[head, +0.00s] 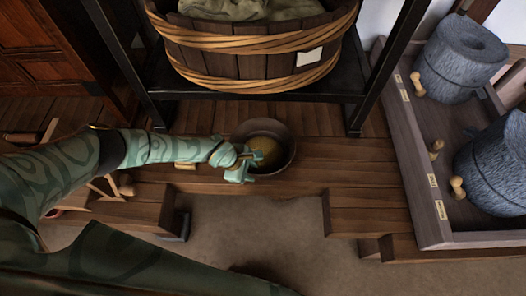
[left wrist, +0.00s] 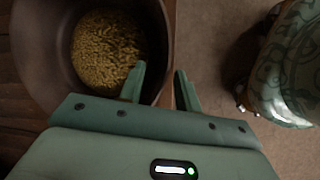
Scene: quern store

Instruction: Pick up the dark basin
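The dark basin (head: 284,142) stands on the wooden step below the rack, with yellow-brown grain (head: 264,151) in its bottom. My left gripper (head: 247,165) is at the basin's near left rim. In the left wrist view, the basin (left wrist: 42,75) fills the upper left, and the grain (left wrist: 105,48) shows inside it. There the left gripper (left wrist: 160,72) has its fingers apart, one inside the basin and one outside, with the rim between them. A gap shows between the rim and the outer finger. My right gripper is not in view.
A large wooden tub (head: 258,55) with rope-like hoops stands on the dark rack (head: 345,85) behind the basin. At the right, a tray (head: 418,190) holds grey stone querns (head: 462,62). Bare floor (head: 270,225) lies in front of the step.

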